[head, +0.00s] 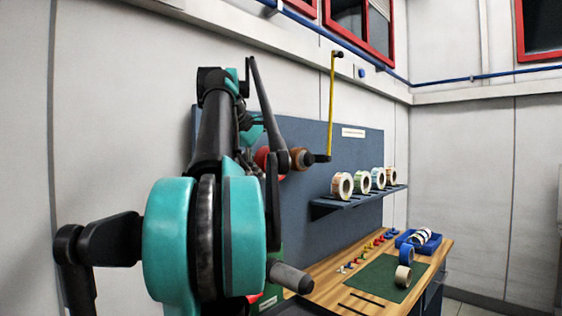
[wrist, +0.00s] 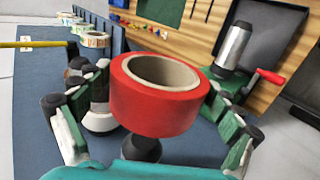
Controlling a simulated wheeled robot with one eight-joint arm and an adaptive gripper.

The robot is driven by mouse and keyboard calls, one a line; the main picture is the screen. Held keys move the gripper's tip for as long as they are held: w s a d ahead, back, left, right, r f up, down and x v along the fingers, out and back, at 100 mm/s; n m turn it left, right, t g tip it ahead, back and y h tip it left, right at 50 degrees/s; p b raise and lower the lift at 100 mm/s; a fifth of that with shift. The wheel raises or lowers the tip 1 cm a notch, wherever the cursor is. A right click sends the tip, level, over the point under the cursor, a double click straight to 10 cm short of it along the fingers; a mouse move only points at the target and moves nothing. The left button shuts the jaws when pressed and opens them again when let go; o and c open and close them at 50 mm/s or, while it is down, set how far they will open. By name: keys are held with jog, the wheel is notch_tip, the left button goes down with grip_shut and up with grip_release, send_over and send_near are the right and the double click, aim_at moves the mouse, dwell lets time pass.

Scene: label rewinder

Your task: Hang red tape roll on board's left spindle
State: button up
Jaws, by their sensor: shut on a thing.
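The red tape roll (wrist: 150,106) is between the fingers of my gripper (wrist: 156,88) in the wrist view. My gripper is shut on it. Its tan core opening tilts up toward the camera, and no spindle shows inside. A dark, rounded post (wrist: 145,148) shows below the roll, in front of the blue-grey board (wrist: 205,150); I cannot tell whether they touch. In the head view a bit of the red roll (head: 262,157) shows behind my arm, close to the board (head: 300,207). My arm hides the left part of the board there.
Several label rolls (head: 343,185) stand on a shelf (head: 358,202). The wooden table (head: 325,292) holds a green mat (head: 378,278) and a blue bin (head: 434,244). A silver cylinder (wrist: 233,46) with a red handle (wrist: 271,76) stands nearby.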

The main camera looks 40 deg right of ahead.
jog(key=shift+w, duration=0.7)
jog(key=shift+w+a, duration=0.2)
jog(key=shift+w, duration=2.5)
jog(key=shift+w+a, duration=0.25)
jog(key=shift+w, duration=2.45)
jog(key=shift+w+a, duration=0.2)
jog(key=shift+w, duration=2.5)
jog(key=o, duration=1)
jog(key=shift+o, duration=0.2)
jog(key=shift+a, duration=0.1)
jog(key=v, duration=0.6)
jog(key=shift+a+r, duration=0.25)
jog(key=shift+r, duration=0.1)
